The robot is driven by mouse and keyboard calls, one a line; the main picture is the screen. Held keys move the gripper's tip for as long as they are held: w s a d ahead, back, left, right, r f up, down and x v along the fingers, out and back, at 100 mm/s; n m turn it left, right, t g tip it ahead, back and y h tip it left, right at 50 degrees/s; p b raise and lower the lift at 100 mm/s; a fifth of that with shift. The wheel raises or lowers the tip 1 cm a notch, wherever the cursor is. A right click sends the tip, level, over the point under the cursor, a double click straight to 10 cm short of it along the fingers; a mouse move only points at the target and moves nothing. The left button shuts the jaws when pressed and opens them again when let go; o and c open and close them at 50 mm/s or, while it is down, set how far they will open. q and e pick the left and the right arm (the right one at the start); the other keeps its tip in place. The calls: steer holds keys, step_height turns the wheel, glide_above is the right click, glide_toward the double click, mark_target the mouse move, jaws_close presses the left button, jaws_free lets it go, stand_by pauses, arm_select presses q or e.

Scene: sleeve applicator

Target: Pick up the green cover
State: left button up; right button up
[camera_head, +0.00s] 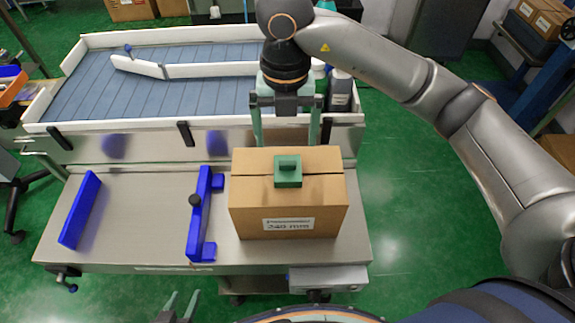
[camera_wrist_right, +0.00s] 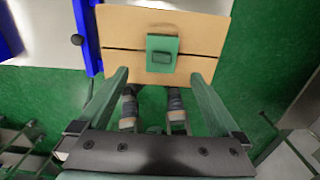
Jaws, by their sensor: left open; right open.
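The green cover (camera_head: 288,180) is a small square block with a raised handle. It sits on top of a closed cardboard box (camera_head: 260,215) labelled "240 mm". In the right wrist view the cover (camera_wrist_right: 161,47) lies on the box top, ahead of the fingertips. My right gripper (camera_head: 286,143) is open and empty, at the far side of the box, its two green fingers apart. It also shows in the right wrist view (camera_wrist_right: 158,75), not touching the cover. My left gripper (camera_head: 183,296) is at the bottom edge, open, with only its fingertips in view.
The box stands on a metal table (camera_head: 140,225). A blue bracket with a black knob (camera_head: 200,215) stands left of the box, and a blue bar (camera_head: 80,210) stands further left. Behind is a conveyor (camera_head: 200,90) with white rails. Bottles (camera_head: 340,90) stand by its right end.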

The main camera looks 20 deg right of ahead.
mark_target(288, 163)
step_height(288, 163, down, 9)
steer(key=shift+d+r+p, duration=0.15)
steer(key=shift+p, duration=0.15)
steer(key=shift+c, duration=0.4)
steer(key=c, duration=1.3)
steer(key=shift+r, duration=0.15)
